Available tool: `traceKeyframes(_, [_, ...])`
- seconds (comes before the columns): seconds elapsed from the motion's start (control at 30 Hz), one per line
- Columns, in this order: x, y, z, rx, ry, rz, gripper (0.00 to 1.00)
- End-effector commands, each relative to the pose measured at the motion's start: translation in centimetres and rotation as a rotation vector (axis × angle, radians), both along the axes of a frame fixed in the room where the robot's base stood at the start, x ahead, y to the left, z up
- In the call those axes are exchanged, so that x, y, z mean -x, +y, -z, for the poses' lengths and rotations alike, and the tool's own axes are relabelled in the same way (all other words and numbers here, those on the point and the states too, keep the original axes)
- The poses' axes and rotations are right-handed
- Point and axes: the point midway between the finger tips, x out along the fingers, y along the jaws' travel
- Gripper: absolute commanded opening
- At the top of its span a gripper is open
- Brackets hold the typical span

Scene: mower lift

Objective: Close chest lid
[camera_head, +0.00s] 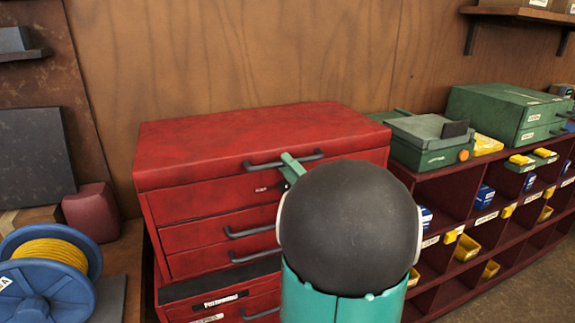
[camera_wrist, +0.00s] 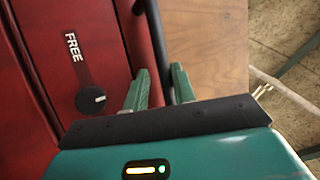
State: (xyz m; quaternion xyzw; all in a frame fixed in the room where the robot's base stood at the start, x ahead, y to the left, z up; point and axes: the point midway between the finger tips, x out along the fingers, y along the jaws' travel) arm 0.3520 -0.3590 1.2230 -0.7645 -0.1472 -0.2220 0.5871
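The red chest (camera_head: 240,135) stands against the wooden wall. Its lid lies flat over the drawers, and I see no clear gap under it from here. A dark bar handle (camera_head: 262,164) runs along the lid's front. My gripper (camera_head: 291,167) reaches this handle; a dark round part of my arm hides the chest's right front. In the wrist view the handle (camera_wrist: 153,35) passes between the green fingers of my gripper (camera_wrist: 160,83), which sit close on both sides of it. A red face with a "FREE" label and a black knob (camera_wrist: 90,99) shows left of the fingers.
A red shelf unit (camera_head: 440,190) with small bins adjoins the chest on the right, with green cases (camera_head: 510,112) on top. A blue cable reel (camera_head: 45,285) and a dark red block (camera_head: 92,211) are at the left.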

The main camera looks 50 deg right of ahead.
Motion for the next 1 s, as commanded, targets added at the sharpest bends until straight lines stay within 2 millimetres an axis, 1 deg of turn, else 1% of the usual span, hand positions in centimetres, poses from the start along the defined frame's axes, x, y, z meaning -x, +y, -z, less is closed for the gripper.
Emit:
traceKeyframes(0.17, [2.9,0.0,1.8,-0.005,0.003,0.006,0.22])
traceKeyframes(0.5, [9.3,0.3,5.5,-0.002,-0.001,0.005,0.22])
traceKeyframes(0.8, [10.8,0.4,6.3,0.001,-0.002,0.004,0.22])
traceKeyframes(1.0, [11.3,0.5,6.5,0.001,-0.003,0.002,0.22])
